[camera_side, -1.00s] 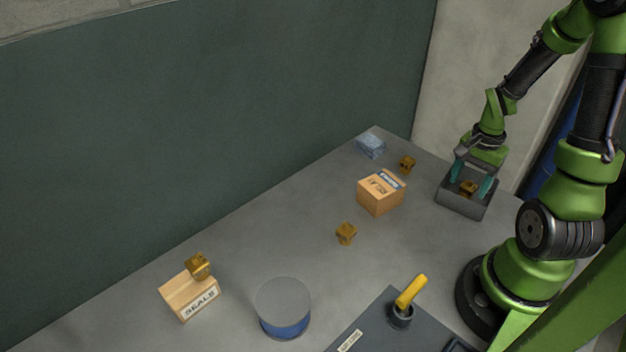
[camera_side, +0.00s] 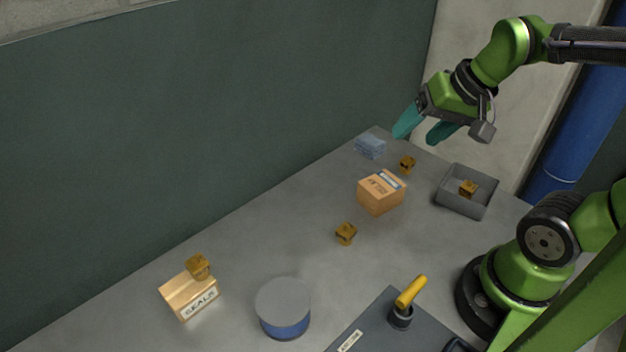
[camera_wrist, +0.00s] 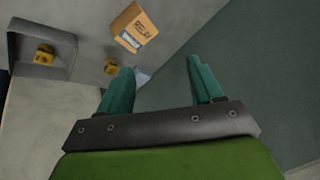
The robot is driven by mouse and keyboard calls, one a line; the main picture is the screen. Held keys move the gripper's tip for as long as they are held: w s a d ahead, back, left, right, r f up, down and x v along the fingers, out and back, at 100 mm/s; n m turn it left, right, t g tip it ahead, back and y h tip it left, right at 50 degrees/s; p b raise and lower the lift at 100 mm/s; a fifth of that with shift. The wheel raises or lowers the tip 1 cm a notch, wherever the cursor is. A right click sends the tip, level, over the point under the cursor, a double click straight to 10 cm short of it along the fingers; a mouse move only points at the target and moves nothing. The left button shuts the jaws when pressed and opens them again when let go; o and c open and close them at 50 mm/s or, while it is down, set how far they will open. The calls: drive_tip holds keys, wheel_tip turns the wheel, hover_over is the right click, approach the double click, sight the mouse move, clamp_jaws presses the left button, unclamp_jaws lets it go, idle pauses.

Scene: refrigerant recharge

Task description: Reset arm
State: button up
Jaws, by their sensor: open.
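My gripper (camera_side: 422,130) is raised above the far end of the table in the side view, open and empty. In the wrist view its two teal fingers (camera_wrist: 162,85) stand apart with nothing between them. A brass fitting (camera_side: 467,188) lies in the open grey tray (camera_side: 452,204), below and to the right of my gripper. The tray (camera_wrist: 30,69) and the fitting (camera_wrist: 43,54) also show at the upper left of the wrist view.
A cardboard box (camera_side: 378,195), two loose brass fittings (camera_side: 407,164) (camera_side: 346,233) and a clear bluish block (camera_side: 370,146) sit on the table.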

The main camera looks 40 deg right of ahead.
drive_tip(key=a+n, duration=0.1)
drive_tip(key=s+a+r+n+t, duration=0.1)
drive_tip(key=a, duration=0.1)
drive_tip(key=a+r+n+y, duration=0.1)
drive_tip(key=a, duration=0.1)
drive_tip(key=shift+s, duration=0.15)
